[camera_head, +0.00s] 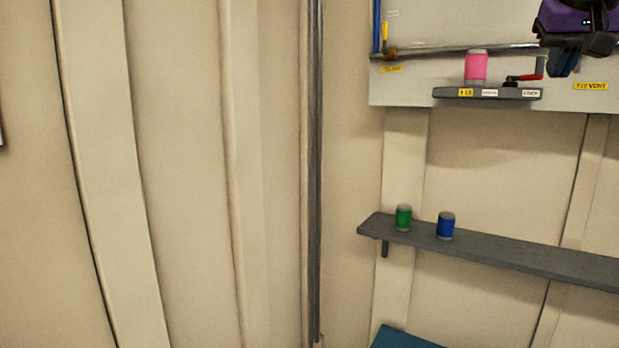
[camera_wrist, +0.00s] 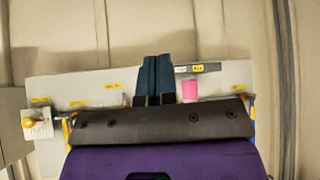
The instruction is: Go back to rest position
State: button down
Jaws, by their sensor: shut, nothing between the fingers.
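My gripper (camera_head: 563,62) is at the top right of the head view, in front of the white panel. Its dark blue fingers are together with nothing between them. In the wrist view the shut fingers (camera_wrist: 153,78) point up the picture, above the purple and dark body of my wrist. In the head view the fingers hang to the right of the pink cylinder and close to the red-handled lever, apart from the cylinder.
A pink cylinder (camera_head: 476,67) and a red-handled lever (camera_head: 527,76) are on a small labelled ledge (camera_head: 450,92) on the white panel (camera_head: 400,87). Below, a grey shelf (camera_head: 540,254) bears a green can (camera_head: 403,218) and a blue can (camera_head: 446,226). A vertical pipe (camera_head: 315,180) runs left of them.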

jog(key=s+a+f+n+g+y, duration=0.1)
jog(key=s+a+f, duration=0.3)
jog(key=s+f, duration=0.4)
jog(key=s+a+f+n+g+y, duration=0.1)
jog(key=s+a+f, duration=0.4)
jog(key=f, duration=1.3)
jog(key=s+n+y, duration=0.1)
jog(key=s, duration=0.3)
jog(key=shift+s+n, duration=0.2)
jog(key=shift+n, duration=0.2)
